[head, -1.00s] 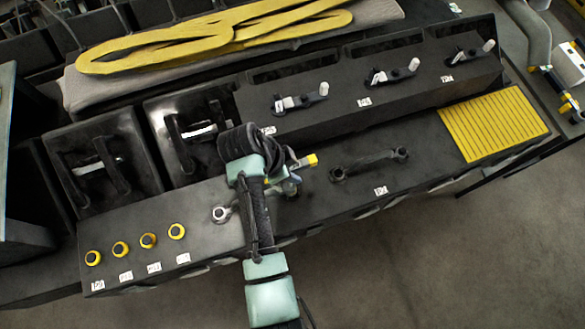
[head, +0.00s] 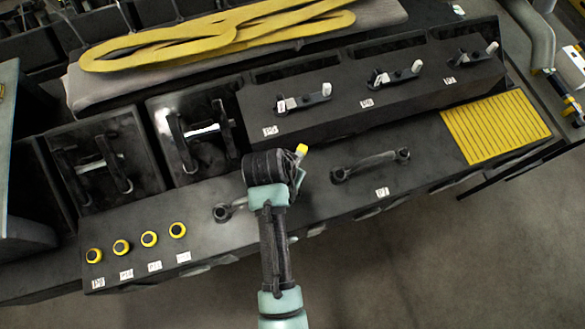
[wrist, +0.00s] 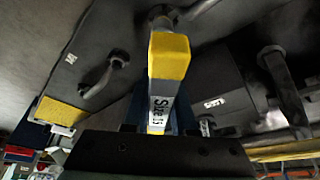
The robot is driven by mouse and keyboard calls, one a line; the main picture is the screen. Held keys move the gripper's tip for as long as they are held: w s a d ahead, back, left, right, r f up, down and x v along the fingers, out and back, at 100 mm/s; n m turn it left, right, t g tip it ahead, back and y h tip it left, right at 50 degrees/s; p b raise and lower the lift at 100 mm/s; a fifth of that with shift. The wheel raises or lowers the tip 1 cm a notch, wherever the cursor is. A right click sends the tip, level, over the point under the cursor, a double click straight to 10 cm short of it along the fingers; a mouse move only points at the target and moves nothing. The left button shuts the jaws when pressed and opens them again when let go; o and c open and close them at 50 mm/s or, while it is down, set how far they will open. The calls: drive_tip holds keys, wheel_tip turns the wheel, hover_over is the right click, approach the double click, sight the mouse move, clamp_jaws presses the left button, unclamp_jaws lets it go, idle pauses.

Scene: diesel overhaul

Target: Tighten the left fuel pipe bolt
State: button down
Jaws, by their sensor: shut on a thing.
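My gripper (head: 297,172) is shut on a grey tool with a yellow end (head: 301,149). In the wrist view the tool (wrist: 168,60) points away between the jaws, with a "Size 15" style label on its shaft. The left fuel pipe (head: 237,204) lies on the dark bench; its left bolt end (head: 221,212) is visible, and my arm hides its right end. A pipe end (wrist: 160,14) shows behind the tool's yellow end in the wrist view. I cannot tell whether the tool touches a bolt. The right fuel pipe (head: 370,164) lies to the right, both ends visible.
Several yellow-ringed buttons (head: 149,239) sit at the bench's left front. Handled brackets (head: 197,130) and a raised block with levers (head: 380,80) stand behind. A yellow ribbed pad (head: 495,122) is at the right. Yellow straps (head: 215,35) lie at the back.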

drive_tip(key=n+y, duration=0.1)
drive_tip(key=n, duration=0.2)
drive_tip(key=shift+w+r+n+t, duration=0.1)
drive_tip(key=shift+n+t, duration=0.2)
drive_tip(key=shift+w+a+n+y, duration=0.15)
drive_tip(key=shift+n+y, duration=0.85)
drive_tip(key=shift+n, duration=1)
drive_tip(key=n, duration=0.2)
drive_tip(key=n+y, duration=0.1)
drive_tip(key=n, duration=0.2)
drive_tip(key=shift+g+y, duration=0.3)
drive_tip(key=shift+g, duration=0.1)
drive_tip(key=shift+a+n+g+y, duration=0.15)
drive_tip(key=shift+n+g+y, duration=0.2)
drive_tip(key=shift+n, duration=0.95)
